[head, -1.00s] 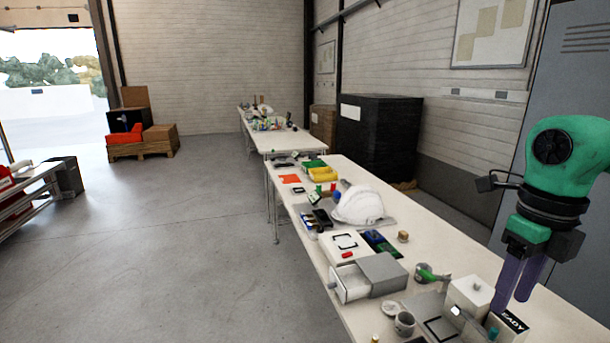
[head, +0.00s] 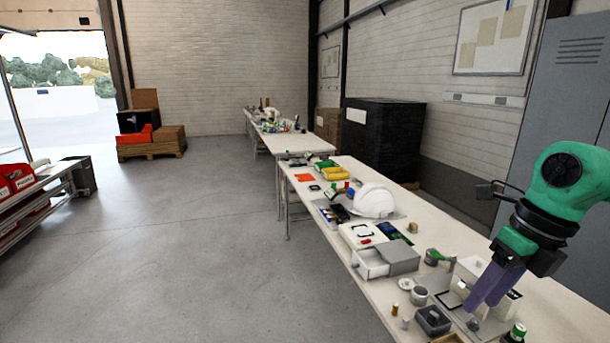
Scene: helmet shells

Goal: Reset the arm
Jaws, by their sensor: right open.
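My right gripper (head: 484,298) shows at the lower right, with its green and black wrist above and two purple fingers pointing down and to the left. It is open, and nothing shows between the fingers. Its fingertips are over the near end of the long white table, in front of a white box (head: 468,270) that they partly cover; I cannot tell whether they touch anything. My left gripper is not in view. A white helmet shell (head: 371,201) rests on the table farther back.
A grey-topped drawer box (head: 387,260) stands open on the table (head: 445,238). Small cups, a dark tray (head: 432,320) and a green-topped can (head: 515,333) crowd the near end. A grey locker (head: 565,90) stands at the right.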

